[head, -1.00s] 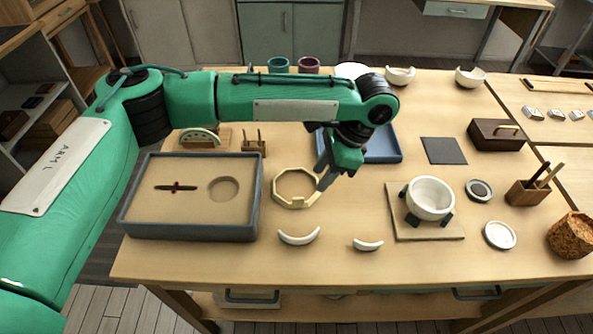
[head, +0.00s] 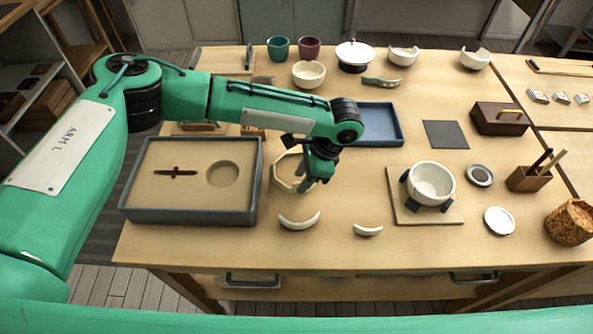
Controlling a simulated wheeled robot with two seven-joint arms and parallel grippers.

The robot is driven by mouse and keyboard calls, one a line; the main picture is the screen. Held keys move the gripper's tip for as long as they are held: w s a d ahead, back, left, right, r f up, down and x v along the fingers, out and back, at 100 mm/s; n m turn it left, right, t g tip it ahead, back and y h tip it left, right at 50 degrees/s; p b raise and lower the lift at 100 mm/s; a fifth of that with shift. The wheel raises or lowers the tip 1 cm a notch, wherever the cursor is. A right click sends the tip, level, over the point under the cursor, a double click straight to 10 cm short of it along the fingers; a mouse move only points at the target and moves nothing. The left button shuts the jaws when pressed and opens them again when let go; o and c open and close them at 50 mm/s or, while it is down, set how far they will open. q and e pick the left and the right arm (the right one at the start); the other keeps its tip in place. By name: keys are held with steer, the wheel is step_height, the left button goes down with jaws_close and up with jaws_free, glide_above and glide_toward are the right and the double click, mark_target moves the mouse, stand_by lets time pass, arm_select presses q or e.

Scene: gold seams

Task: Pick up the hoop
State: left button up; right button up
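The hoop (head: 278,178) is a pale, angular wooden ring lying on the workbench, just right of the grey-rimmed sand tray (head: 257,190). My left gripper (head: 307,182) points down at the hoop's right side. The gripper and wrist cover the hoop's right and far parts. Whether the fingers stand around the rim or touch it cannot be made out, nor can the gap between them. My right gripper is not in view.
Two white curved shards (head: 299,221) and (head: 368,230) lie in front of the hoop. A white bowl (head: 432,183) stands on a board to the right. A blue tray (head: 385,142) lies behind the wrist. A green arm part (head: 300,316) crosses the bottom edge.

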arm_select(q)
steer(key=shift+a+f, duration=0.25)
steer(key=shift+f, duration=0.35)
steer(key=shift+a+f, duration=0.15)
steer(key=shift+f, duration=0.4)
jaws_close()
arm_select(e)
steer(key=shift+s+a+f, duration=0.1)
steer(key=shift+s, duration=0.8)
